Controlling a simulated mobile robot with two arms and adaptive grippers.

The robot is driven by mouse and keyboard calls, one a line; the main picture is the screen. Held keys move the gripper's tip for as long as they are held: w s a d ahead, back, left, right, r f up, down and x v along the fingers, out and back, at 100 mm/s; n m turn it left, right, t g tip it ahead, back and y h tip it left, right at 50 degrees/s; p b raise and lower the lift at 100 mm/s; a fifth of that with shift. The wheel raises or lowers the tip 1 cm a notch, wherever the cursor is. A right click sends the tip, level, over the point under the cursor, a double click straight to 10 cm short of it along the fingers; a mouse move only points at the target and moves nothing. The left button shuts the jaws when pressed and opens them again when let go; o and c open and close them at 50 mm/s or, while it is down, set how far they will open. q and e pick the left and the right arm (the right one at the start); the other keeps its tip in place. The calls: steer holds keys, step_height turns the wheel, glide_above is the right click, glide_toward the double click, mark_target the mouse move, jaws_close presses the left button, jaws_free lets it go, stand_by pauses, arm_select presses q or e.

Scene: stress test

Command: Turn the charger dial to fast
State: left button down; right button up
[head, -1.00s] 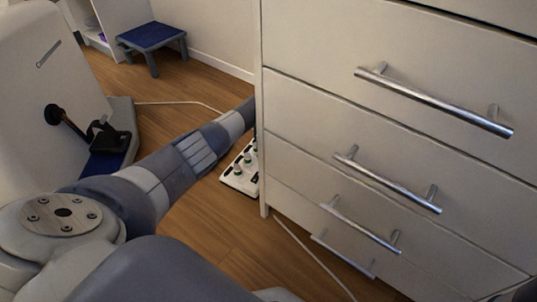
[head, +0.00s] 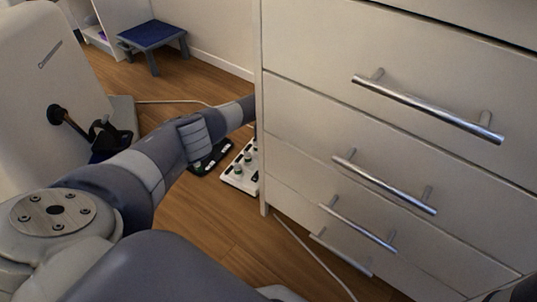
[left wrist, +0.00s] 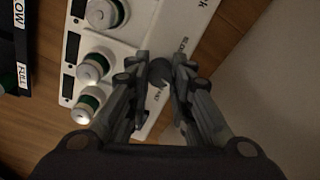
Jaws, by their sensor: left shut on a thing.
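The charger (head: 238,176) is a white panel with several green-and-white cylinders, on the floor beside the drawer unit in the head view. It also fills the upper middle of the left wrist view (left wrist: 125,29). Its dial (left wrist: 160,72) is a small dark round knob near the panel's edge, with small lettering beside it that is partly covered. My left gripper (left wrist: 161,64) is shut on the dial, with one finger on each side. In the head view the gripper is hidden behind the drawer unit. I cannot read which setting the dial points to. My right gripper is not in view.
A drawer unit (head: 310,110) with metal bar handles stands close to my left arm. A dark board (head: 208,160) with labels lies beside the charger; "FULL" shows in the left wrist view. A blue step stool (head: 152,36) stands at the back. A cable crosses the floor.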

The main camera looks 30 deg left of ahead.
arm_select(q)
steer(key=m, duration=0.5)
stand_by(0.6)
steer(key=c, duration=1.4)
jaws_free()
steer(key=shift+r, duration=0.1)
step_height(320, 180, up, 12)
